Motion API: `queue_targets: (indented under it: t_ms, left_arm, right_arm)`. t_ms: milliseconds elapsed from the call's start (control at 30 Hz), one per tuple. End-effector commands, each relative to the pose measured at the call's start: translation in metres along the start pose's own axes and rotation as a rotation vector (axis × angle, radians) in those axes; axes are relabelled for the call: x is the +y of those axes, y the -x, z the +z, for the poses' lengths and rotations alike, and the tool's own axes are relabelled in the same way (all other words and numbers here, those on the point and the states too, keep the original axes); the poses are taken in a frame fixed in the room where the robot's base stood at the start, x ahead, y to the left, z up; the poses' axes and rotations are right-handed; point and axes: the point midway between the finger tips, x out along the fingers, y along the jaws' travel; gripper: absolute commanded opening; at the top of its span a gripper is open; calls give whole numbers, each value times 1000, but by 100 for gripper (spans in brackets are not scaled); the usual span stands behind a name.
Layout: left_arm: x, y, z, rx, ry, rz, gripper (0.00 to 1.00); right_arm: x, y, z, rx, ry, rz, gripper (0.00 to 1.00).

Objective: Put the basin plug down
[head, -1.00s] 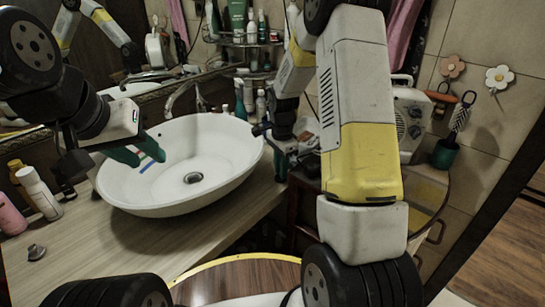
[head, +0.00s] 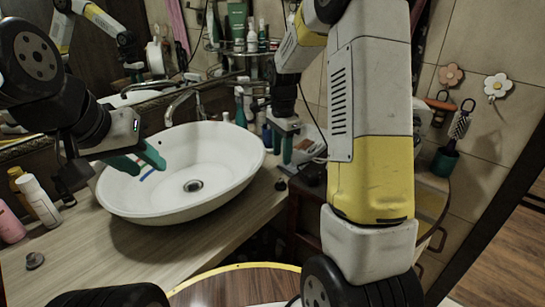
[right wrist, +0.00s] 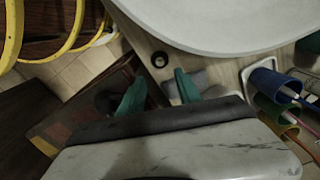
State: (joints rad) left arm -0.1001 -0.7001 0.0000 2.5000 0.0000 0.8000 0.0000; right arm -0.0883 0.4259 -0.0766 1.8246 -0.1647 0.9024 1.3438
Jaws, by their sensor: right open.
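The basin plug (head: 280,185), a small dark round piece, sits on the wooden counter just right of the white basin (head: 130,207). In the right wrist view the plug (right wrist: 159,60) shows as a dark disc with a paler centre, near the basin's rim. My right gripper (head: 286,150) is open and empty above the plug. In the right wrist view its two green fingers (right wrist: 158,85) stand apart with the plug beyond their tips. My left gripper (head: 138,161) is over the basin's left side, its green fingers apart.
A blue strip (head: 147,174) shows in the basin by my left fingers; I cannot tell what it is. A grey knob-like piece (head: 34,260) and bottles (head: 40,200) stand at the counter's left. Blue and green cups (right wrist: 272,84) are right of my right gripper.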

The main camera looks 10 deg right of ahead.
Motion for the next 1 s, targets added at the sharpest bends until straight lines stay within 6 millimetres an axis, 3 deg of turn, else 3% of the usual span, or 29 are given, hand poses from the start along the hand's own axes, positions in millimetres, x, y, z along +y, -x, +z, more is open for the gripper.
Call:
queue_targets:
  t_ms: [233, 367, 500, 700, 900, 1000]
  left_arm:
    - [0, 0, 0, 0, 0, 0, 36]
    - [0, 0, 0, 0, 0, 0, 36]
    - [0, 0, 0, 0, 0, 0, 36]
    - [0, 0, 0, 0, 0, 0, 36]
    - [0, 0, 0, 0, 0, 0, 36]
    - [0, 0, 0, 0, 0, 0, 36]
  right_arm:
    - [1, 28, 1, 0, 9, -7, 41]
    - [16, 54, 7, -2, 98, -54, 41]
    - [52, 101, 23, 14, 313, -161, 41]
    - [121, 151, 55, 97, 679, -322, 41]
    - [183, 169, 85, 237, 1009, -441, 41]
    - [203, 170, 96, 302, 1126, -475, 41]
